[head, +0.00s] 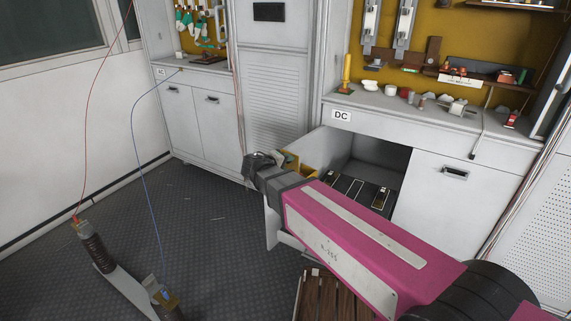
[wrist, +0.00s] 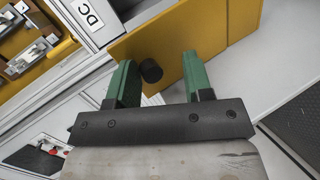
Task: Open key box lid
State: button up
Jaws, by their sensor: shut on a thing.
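The key box is a yellow box (head: 302,167) at the left of the open compartment under the DC counter, partly hidden by my gripper in the head view. In the wrist view, its yellow panel, which looks like the lid (wrist: 208,30), carries a round black knob (wrist: 151,71). My gripper (head: 258,163) is at the box's left side. Its two green fingers (wrist: 158,68) stand on either side of the knob and are shut on it, though a gap shows at the right in the picture. I cannot tell the lid's angle.
The pulled-out drawer (head: 272,225) holds dark items with light faces (head: 345,187). The DC counter (head: 400,108) above carries small parts. A wooden slatted object (head: 325,300) stands below my arm. Coils with wires (head: 95,248) stand on the floor at left; the floor between is clear.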

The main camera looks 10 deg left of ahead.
jog(key=shift+f, duration=0.15)
jog(key=v, duration=1.1)
jog(key=shift+w, duration=0.1)
jog(key=d+f+m+g+y, duration=0.2)
jog(key=d+f, duration=0.4)
jog(key=d, duration=0.7)
jog(key=d+f+m+g+y, duration=0.2)
jog(key=d+f+m+g, duration=0.2)
jog(key=d, duration=1)
jog(key=d+f+m+g+y, duration=0.2)
jog(key=d+f+g, duration=0.3)
jog(key=d+f, duration=0.4)
jog(key=d+m, duration=0.1)
jog(key=d, duration=0.4)
jog(key=shift+w+f+m+g+y, duration=0.25)
jog(key=shift+w+m+g+y, duration=0.05)
jog(key=shift+w+m, duration=0.1)
